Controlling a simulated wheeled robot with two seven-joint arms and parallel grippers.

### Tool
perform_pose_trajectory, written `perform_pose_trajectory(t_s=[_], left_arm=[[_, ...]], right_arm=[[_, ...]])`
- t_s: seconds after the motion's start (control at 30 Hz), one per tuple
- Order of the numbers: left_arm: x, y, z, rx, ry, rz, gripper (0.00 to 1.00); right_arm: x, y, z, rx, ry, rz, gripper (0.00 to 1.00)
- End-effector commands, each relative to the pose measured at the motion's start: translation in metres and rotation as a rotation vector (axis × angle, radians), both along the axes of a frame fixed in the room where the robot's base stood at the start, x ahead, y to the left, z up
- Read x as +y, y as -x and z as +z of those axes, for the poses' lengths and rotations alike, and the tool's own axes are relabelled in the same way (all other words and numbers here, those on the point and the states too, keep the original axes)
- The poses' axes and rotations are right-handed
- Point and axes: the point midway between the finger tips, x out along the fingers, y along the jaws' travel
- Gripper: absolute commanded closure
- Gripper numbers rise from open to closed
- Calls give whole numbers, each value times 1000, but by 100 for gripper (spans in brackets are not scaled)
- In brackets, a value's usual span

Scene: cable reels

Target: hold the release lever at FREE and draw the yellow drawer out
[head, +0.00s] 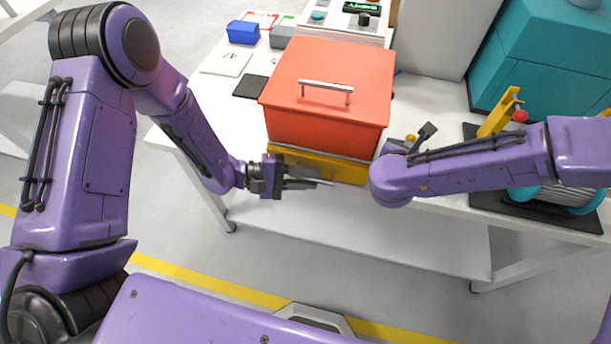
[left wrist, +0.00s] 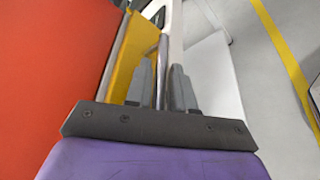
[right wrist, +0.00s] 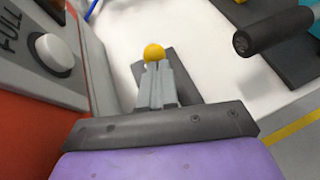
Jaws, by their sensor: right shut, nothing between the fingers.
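The yellow drawer (head: 318,165) sits under the red box (head: 330,85); its front also shows in the left wrist view (left wrist: 128,60). My left gripper (head: 308,183) is at the drawer front. Its fingers lie on either side of a thin metal bar (left wrist: 162,65) along that front; whether they press on it is unclear. My right gripper (right wrist: 157,80) is shut and empty, with its fingertips at a yellow ball knob (right wrist: 154,53) beside the box. The knob looks like the release lever's end; in the head view it is small (head: 410,138). No FREE mark is legible.
A black cylindrical grip (right wrist: 272,30) stands right of the knob. A white button (right wrist: 52,55) beside the word FULL is on the left. A teal reel (head: 555,198) lies near my right arm. The floor (head: 400,285) before the table is clear.

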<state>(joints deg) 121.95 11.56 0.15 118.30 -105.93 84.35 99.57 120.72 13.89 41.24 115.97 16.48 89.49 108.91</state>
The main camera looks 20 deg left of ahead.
Motion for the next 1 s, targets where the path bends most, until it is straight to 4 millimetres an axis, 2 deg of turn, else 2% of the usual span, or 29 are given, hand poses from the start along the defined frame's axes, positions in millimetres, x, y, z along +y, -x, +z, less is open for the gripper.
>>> perform_pose_trajectory(t_s=[0.1, 0.17, 0.2, 0.37, 0.6, 0.7, 0.97, 1.0], left_arm=[[0, 0, 0, 0, 0, 0, 77], [0, 0, 0, 0, 0, 0, 96], [0, 0, 0, 0, 0, 0, 100], [1, 2, 0, 0, 0, 0, 100], [1, 39, -1, 2, -1, 1, 100], [1, 49, 0, 1, -1, 1, 100], [1, 50, 0, 0, -1, 1, 100], [1, 50, 0, 0, -1, 1, 80]], right_arm=[[0, 0, 0, 0, 0, -1, 100], [0, 0, 0, 0, 0, -1, 100], [0, 0, 0, 0, 0, -1, 100], [0, 0, 0, 0, 0, -1, 100], [0, 0, -1, 1, 0, -1, 100], [0, 0, -1, 1, 0, -1, 100], [0, 0, 0, 0, 0, -1, 100], [0, 0, 0, 0, 0, -1, 100]])
